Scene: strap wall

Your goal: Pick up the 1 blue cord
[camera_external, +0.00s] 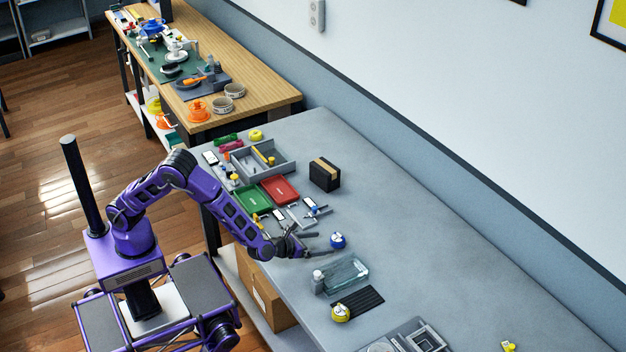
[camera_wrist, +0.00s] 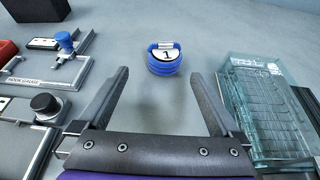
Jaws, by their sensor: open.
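The blue cord (camera_wrist: 164,63) is a small coiled bundle with a white label marked 1, lying on the grey table. In the external view the blue cord (camera_external: 337,241) sits just beyond my gripper's tips. My gripper (camera_wrist: 161,98) is open, with its two dark fingers apart and nothing between them. In the external view my gripper (camera_external: 312,243) is low over the table, to the left of the cord. In the wrist view the cord lies ahead of the fingertips, centred between them and apart from them.
A clear glass-like block (camera_wrist: 262,105) stands close to my right finger. Gauge tools (camera_wrist: 45,70) lie to the left, and a black box (camera_external: 325,174) stands farther back. The table right of the blue cord is clear.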

